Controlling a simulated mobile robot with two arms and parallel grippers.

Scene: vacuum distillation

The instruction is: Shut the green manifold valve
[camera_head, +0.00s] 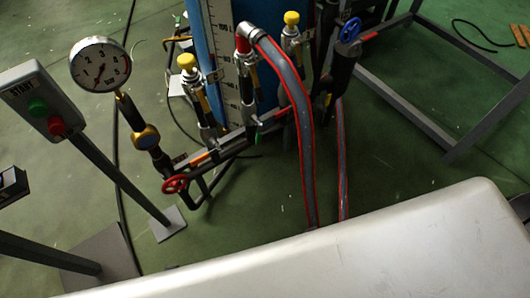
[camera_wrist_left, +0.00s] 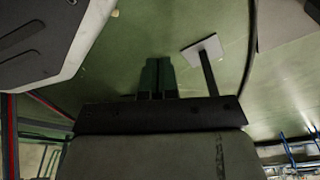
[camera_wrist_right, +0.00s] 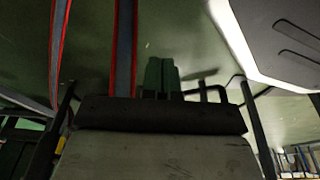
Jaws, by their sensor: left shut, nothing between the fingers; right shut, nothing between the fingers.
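In the head view the pipe manifold (camera_head: 232,142) runs low in front of a blue column with a scale. A small green part (camera_head: 258,139), perhaps the green valve's handle, sits on it near its middle, left of the red-edged hose. Its exact position is too small to tell. My left gripper (camera_wrist_left: 158,64) shows only in the left wrist view, fingers together and empty over the green floor. My right gripper (camera_wrist_right: 160,64) shows only in the right wrist view, shut and empty, beside a red-edged hose (camera_wrist_right: 123,45). Neither gripper appears in the head view or touches the manifold.
A red handwheel (camera_head: 175,184) is at the manifold's near left end, a blue handwheel (camera_head: 350,30) at upper right. A pressure gauge (camera_head: 99,64) and a button box (camera_head: 42,103) on a post stand left. A grey frame (camera_head: 420,118) stands right.

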